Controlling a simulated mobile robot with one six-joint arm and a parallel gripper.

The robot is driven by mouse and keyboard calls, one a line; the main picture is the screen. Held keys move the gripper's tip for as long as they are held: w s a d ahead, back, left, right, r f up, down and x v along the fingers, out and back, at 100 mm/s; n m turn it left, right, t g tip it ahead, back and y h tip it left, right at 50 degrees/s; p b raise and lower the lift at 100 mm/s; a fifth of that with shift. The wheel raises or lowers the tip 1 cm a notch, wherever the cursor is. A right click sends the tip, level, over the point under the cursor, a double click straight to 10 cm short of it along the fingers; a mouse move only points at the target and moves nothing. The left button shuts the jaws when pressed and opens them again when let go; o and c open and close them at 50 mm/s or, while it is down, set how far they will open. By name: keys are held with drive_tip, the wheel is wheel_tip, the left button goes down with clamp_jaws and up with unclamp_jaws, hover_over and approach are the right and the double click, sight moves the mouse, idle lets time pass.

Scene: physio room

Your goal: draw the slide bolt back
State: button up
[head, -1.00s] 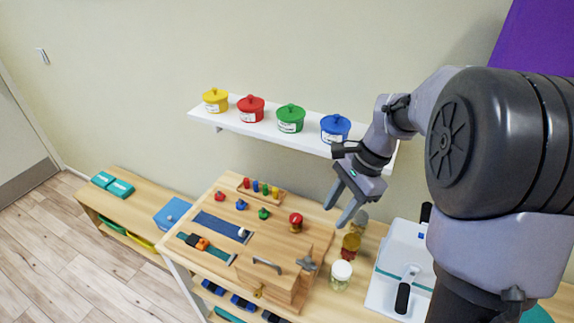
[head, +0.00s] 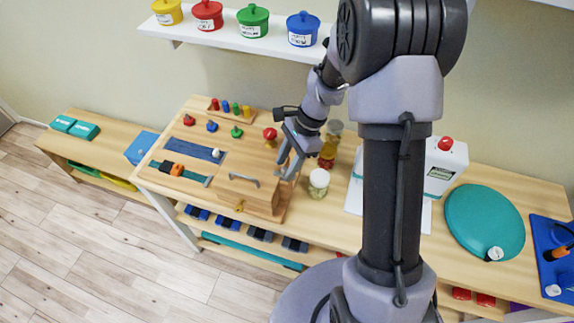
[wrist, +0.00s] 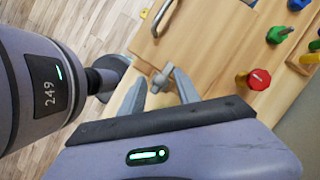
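The wooden activity board (head: 213,133) lies on the bench, with a raised wooden box (head: 262,192) at its near right. A small grey metal fitting (wrist: 160,80) sits at the box's right end; I cannot tell for certain that it is the slide bolt. My gripper (head: 286,170) points down at that end of the box. In the wrist view its two fingers (wrist: 160,88) are spread, one on each side of the fitting, with no clear grip on it. In the head view the fingers largely hide the fitting.
The box top carries a grey handle (head: 244,179), with a brass piece (head: 239,206) on its front. A red knob (head: 270,134) and a lidded jar (head: 318,183) stand close to my gripper. A shelf (head: 225,36) with coloured pots hangs behind.

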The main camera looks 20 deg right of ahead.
clamp_jaws()
idle(1.4)
